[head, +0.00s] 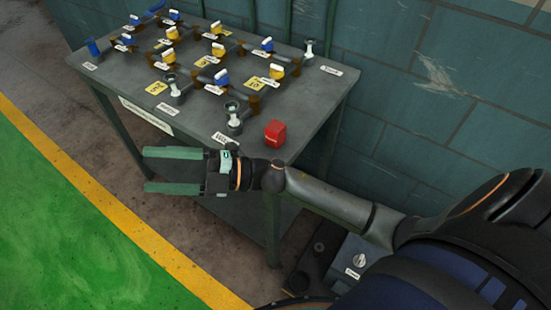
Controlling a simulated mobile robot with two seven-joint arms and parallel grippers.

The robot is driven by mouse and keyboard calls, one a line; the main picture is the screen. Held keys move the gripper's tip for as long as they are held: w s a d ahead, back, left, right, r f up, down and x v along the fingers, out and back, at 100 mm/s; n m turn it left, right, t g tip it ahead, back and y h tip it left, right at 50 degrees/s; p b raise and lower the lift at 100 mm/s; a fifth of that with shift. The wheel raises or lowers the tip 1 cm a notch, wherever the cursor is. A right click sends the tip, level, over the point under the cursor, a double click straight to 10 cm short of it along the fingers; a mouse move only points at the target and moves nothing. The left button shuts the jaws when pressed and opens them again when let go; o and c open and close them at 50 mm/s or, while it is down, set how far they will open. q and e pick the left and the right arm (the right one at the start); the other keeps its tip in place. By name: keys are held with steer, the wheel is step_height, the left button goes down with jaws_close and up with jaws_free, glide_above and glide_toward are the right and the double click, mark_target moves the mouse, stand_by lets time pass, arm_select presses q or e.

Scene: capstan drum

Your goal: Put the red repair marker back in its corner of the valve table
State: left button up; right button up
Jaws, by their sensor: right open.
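The red repair marker (275,133) is a small red block standing on the grey valve table (312,92), near its front right corner. My right gripper (146,171) is open and empty, its two green fingers pointing left. In the picture it lies below the table's front edge and left of the marker, apart from it. My right arm comes in from the lower right, and its wrist passes just below the marker, covering part of the table's corner. My left gripper does not show.
A box with a knob (359,260) stands on the floor at lower right. A teal block wall (400,80) rises behind. Green floor (60,220) with a yellow stripe lies clear at left.

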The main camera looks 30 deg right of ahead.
steer(key=d+f+m+t+h, duration=0.8)
steer(key=f+m+h, duration=0.45)
steer(key=m, duration=0.45)
steer(key=s+d+f+m+g+h, duration=0.2)
steer(key=s+d+f+m+g, duration=0.1)
steer(key=s+f, duration=0.4)
steer(key=s+d+f+m+g+h, duration=0.2)
steer(key=s+f+m+g, duration=0.3)
steer(key=s+f, duration=0.3)
step_height(320, 180, down, 3)
steer(key=shift+s+d+r, duration=0.15)
steer(key=shift+d+r, duration=0.05)
steer(key=shift+d, duration=0.35)
steer(key=shift+o, duration=0.2)
steer(key=shift+r+h, duration=0.1)
steer(key=shift+h, duration=0.15)
